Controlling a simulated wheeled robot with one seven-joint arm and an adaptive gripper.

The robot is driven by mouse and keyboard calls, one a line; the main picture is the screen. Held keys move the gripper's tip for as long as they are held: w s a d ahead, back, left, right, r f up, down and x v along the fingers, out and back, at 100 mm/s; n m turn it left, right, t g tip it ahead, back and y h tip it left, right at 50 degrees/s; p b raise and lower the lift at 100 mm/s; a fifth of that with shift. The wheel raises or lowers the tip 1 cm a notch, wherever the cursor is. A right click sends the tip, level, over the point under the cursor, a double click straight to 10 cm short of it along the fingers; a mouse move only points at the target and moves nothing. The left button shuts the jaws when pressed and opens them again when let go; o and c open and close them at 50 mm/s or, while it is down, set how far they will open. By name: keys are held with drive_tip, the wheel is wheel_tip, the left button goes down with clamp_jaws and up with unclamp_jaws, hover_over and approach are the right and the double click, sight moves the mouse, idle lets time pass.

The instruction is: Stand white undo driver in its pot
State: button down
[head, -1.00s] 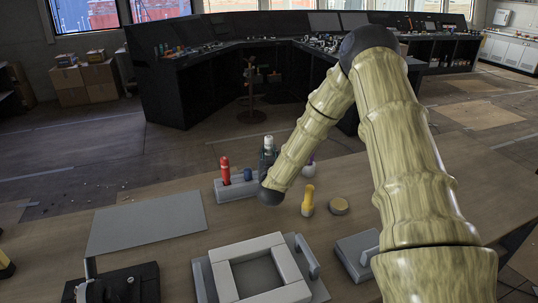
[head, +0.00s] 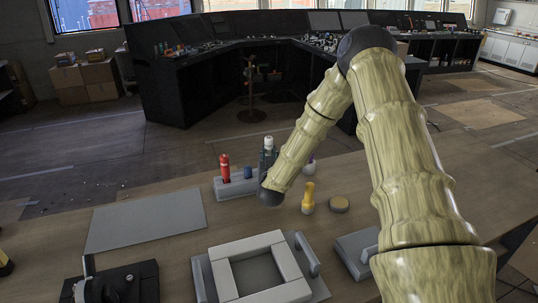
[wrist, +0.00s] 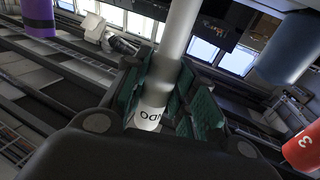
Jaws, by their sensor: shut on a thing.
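My gripper (wrist: 165,95) has dark green finger pads shut on a white driver (wrist: 178,45). Dark lettering ending in "NDO" shows near its lower end in the wrist view. In the head view, the gripper (head: 267,160) is beyond the dark wrist joint, mostly hidden, by the right end of a grey holder (head: 234,190). A red piece (head: 225,168) and a blue piece (head: 248,173) stand in the holder. The wrist view also shows the red piece (wrist: 303,150), marked 3, and the blue one (wrist: 288,48). I cannot tell which thing is the driver's pot.
A yellow piece with a pale base (head: 308,198) and a round tan disc (head: 339,204) are right of my wrist. A grey mat (head: 145,220), a square-framed tray (head: 235,251) and a grey box (head: 355,252) lie on the table. A purple piece (wrist: 38,17) shows in the wrist view.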

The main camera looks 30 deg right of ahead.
drive_tip(key=shift+f+b, duration=1.25)
drive_tip(key=shift+f, duration=0.7)
drive_tip(key=c, duration=1.1)
unclamp_jaws()
drive_tip(key=v, duration=1.2)
drive_tip(key=shift+s, duration=0.1)
